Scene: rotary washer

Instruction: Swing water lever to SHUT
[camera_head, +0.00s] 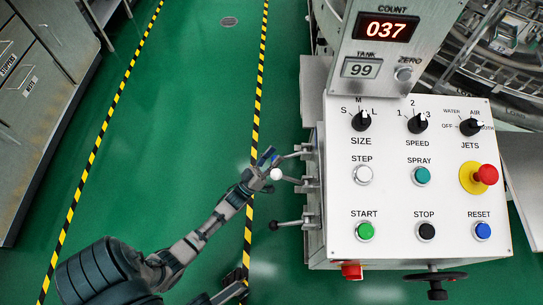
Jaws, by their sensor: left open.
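Several levers stick out to the left from the side of the white control box. The upper lever (294,154) reaches toward my gripper, and a small blue part shows at its outer end. The middle lever has a white ball knob (276,174). The lower lever has a black ball knob (273,226). My left gripper (270,166) is open at the upper and middle levers, its fingers close around their outer ends. I cannot tell whether it touches them. No lever label is readable, so I cannot tell which is the water lever.
The control panel (399,196) has knobs, buttons and a red emergency stop (486,175). Above it, a display (386,29) reads 037. A black handwheel (436,281) sits below. Grey cabinets (35,75) stand at far left. Green floor between is clear.

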